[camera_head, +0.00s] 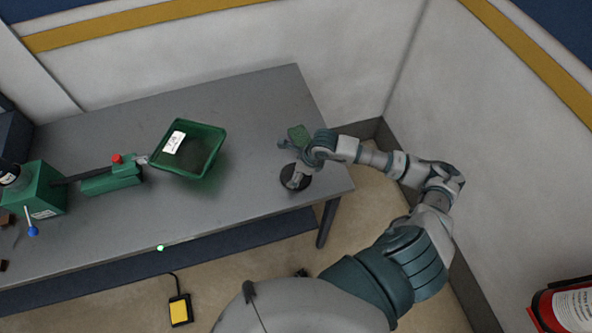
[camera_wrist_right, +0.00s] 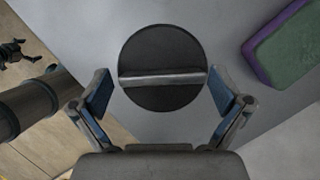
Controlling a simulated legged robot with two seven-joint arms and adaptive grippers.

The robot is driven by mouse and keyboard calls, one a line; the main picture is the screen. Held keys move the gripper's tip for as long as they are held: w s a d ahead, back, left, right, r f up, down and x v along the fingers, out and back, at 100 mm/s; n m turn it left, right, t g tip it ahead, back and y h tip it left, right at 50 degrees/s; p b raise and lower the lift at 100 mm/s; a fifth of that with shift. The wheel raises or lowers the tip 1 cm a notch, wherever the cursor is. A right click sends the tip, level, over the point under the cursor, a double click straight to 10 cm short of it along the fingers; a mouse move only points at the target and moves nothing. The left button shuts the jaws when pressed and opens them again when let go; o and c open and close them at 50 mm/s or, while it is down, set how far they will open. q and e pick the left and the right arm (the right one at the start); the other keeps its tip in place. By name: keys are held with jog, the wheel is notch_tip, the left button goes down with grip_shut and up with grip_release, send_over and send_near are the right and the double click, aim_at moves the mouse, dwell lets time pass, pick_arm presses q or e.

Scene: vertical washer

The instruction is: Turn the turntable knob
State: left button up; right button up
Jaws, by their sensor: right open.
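The turntable knob is a black round disc (camera_wrist_right: 162,50) with a raised grey bar (camera_wrist_right: 163,78) across it. It lies on the grey table near its right end in the head view (camera_head: 287,181). My right gripper (camera_wrist_right: 165,92) is open above the knob. In the wrist view its two fingers stand on either side of the disc, close to the two ends of the bar. I cannot tell whether they touch it. My left gripper is not in view.
A green block (camera_head: 298,133) with a purple side (camera_wrist_right: 258,62) lies beside the knob. A green bin (camera_head: 219,146) stands left on the table (camera_head: 253,112). A green device (camera_head: 45,188) is at the far left. A wall rises to the right.

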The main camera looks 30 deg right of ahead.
jog(key=shift+d, duration=0.1)
jog(key=shift+d, duration=0.25)
jog(key=c, duration=0.8)
